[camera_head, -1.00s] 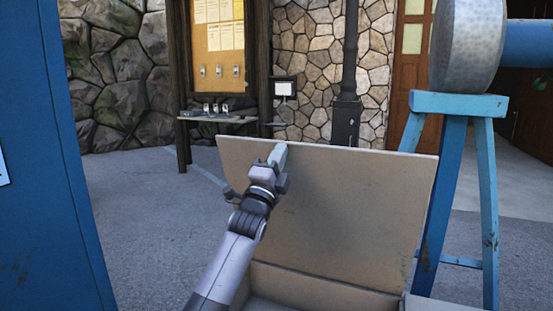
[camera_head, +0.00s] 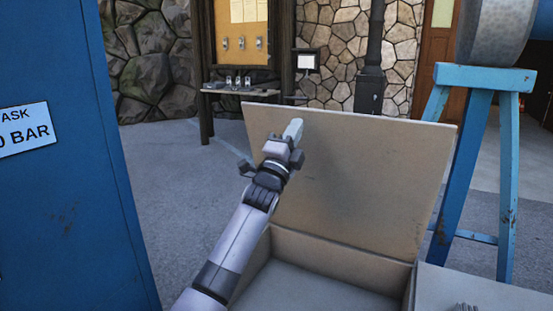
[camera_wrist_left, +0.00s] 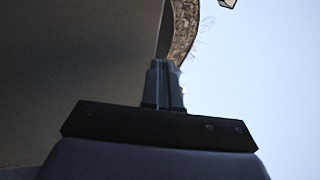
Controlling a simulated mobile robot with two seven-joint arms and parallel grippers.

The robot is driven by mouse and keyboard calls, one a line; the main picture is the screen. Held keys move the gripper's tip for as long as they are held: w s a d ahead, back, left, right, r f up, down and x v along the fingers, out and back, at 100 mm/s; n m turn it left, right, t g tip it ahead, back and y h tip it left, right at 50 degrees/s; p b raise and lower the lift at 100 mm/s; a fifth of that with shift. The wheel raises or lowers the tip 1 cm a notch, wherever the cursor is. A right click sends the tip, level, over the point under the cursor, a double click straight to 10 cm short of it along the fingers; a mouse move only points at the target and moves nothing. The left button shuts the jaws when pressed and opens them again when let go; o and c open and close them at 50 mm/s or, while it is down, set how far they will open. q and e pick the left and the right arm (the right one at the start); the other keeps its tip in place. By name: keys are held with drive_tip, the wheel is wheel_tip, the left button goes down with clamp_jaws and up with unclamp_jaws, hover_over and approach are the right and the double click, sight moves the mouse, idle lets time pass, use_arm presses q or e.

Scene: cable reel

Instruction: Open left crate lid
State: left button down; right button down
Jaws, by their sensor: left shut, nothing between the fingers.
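The left crate lid (camera_head: 360,180) is a flat tan panel standing raised at the back of the left crate (camera_head: 310,285), leaning slightly back. The crate's inside shows empty in the part I see. My left gripper (camera_head: 293,130) is shut and empty, in front of the lid's upper left part; I cannot tell whether it touches. In the left wrist view the shut fingers (camera_wrist_left: 163,85) point up beside a dark surface, likely the lid (camera_wrist_left: 70,60). My right gripper is not clearly in view; only a small dark piece shows at the bottom edge.
A blue cabinet (camera_head: 70,200) with a sign stands close on the left. A blue trestle (camera_head: 480,80) bearing a large reel (camera_head: 497,35) stands at right. Another tan surface (camera_head: 490,290) lies right of the crate. A notice board (camera_head: 245,40) and shelf stand behind. Grey paving lies between.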

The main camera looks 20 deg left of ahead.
use_arm(q)
drive_tip(key=s+f+b, duration=0.1)
drive_tip(key=s+f, duration=0.2)
drive_tip(key=s, duration=0.6)
drive_tip(key=shift+a, duration=0.2)
drive_tip(key=s+d+f+n+g+p, duration=0.1)
drive_tip(key=s+f+n+g, duration=0.3)
drive_tip(key=f, duration=0.9)
drive_tip(key=s+d+f+n+g+p, duration=0.15)
drive_tip(key=s+f+n+g, duration=0.35)
drive_tip(key=f, duration=0.7)
drive_tip(key=s+d+f+n+g, duration=0.1)
drive_tip(key=s+f+n+g, duration=0.1)
drive_tip(key=s+f, duration=0.6)
drive_tip(key=s+d+f+n+g+h, duration=0.1)
drive_tip(key=s+d+f+n+g, duration=0.1)
drive_tip(key=s+f+n, duration=0.3)
drive_tip(key=s+f+g, duration=0.1)
drive_tip(key=s+f, duration=0.3)
drive_tip(key=s, duration=0.5)
drive_tip(key=shift+s+d, duration=0.25)
drive_tip(key=shift+s, duration=0.05)
drive_tip(key=shift+a, duration=0.1)
